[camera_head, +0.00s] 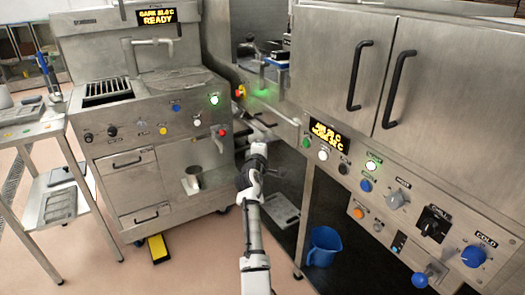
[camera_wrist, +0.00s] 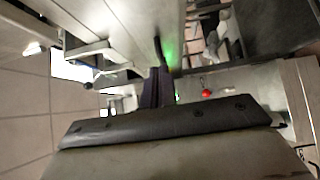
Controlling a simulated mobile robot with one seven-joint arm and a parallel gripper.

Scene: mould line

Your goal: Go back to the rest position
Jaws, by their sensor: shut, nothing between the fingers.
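My arm reaches up from the bottom middle of the head view into the gap between two steel machines. My gripper (camera_wrist: 157,88) shows in the wrist view as dark, narrow fingers beyond a broad dark housing. The fingers are together with nothing between them. In the head view the arm's far end is small and dark, so the fingertips are hard to make out. It is in front of the recess between the machines, close to a green-lit area.
The left machine (camera_head: 150,155) has a READY display and a lit green button. The right cabinet (camera_head: 350,100) has two black handles and a knob panel. A blue jug (camera_head: 322,246) stands on the floor below it. A yellow pedal (camera_head: 158,248) and a steel side table (camera_head: 25,132) are at left.

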